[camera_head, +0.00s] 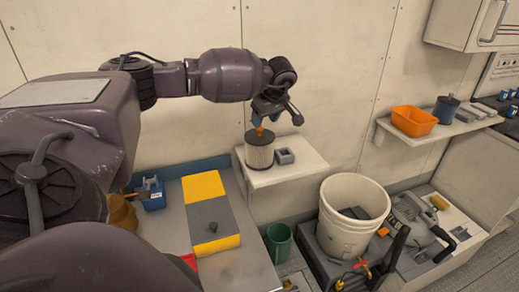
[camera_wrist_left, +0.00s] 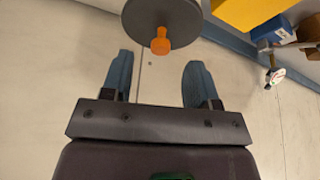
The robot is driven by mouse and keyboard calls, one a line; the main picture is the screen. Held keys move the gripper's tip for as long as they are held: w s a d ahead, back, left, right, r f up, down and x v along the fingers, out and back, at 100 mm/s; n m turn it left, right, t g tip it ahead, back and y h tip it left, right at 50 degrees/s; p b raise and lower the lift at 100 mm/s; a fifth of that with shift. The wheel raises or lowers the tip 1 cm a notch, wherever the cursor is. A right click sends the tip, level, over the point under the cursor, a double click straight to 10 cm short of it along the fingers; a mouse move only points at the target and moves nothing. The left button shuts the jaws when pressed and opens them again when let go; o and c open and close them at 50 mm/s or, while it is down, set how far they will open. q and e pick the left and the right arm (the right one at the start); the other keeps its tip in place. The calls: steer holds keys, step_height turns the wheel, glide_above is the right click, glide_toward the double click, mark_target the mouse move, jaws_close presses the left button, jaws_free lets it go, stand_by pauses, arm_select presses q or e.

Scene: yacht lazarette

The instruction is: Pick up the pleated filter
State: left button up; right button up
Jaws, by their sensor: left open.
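The pleated filter (camera_head: 259,153), a pale cylinder with a dark cap and an orange knob, stands upright on a small white wall shelf (camera_head: 290,172). My left gripper (camera_head: 267,116) is just above it in the head view. In the left wrist view the filter's dark round cap (camera_wrist_left: 190,18) and orange knob show beyond the blue fingertips. My left gripper (camera_wrist_left: 158,68) is open there, with nothing between its fingers. The head view hides part of the fingers, and I cannot tell whether they touch the knob. My right gripper is not in view.
A small grey block (camera_head: 285,156) stands right beside the filter. A bench (camera_head: 165,228) with a yellow-grey box (camera_head: 204,187) and blue caddy (camera_head: 151,197) is to the left. A white bucket (camera_head: 348,232) and green bin (camera_head: 279,242) stand below. An orange tray (camera_head: 413,121) is on another shelf.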

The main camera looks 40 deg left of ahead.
mark_target(259, 142)
arm_select(q)
steer(key=shift+p+x, duration=0.5)
steer(key=shift+x, duration=2.05)
steer(key=shift+s+a+r, duration=0.1)
steer(key=c, duration=0.9)
steer(key=shift+c, duration=0.5)
steer(key=shift+r, duration=0.1)
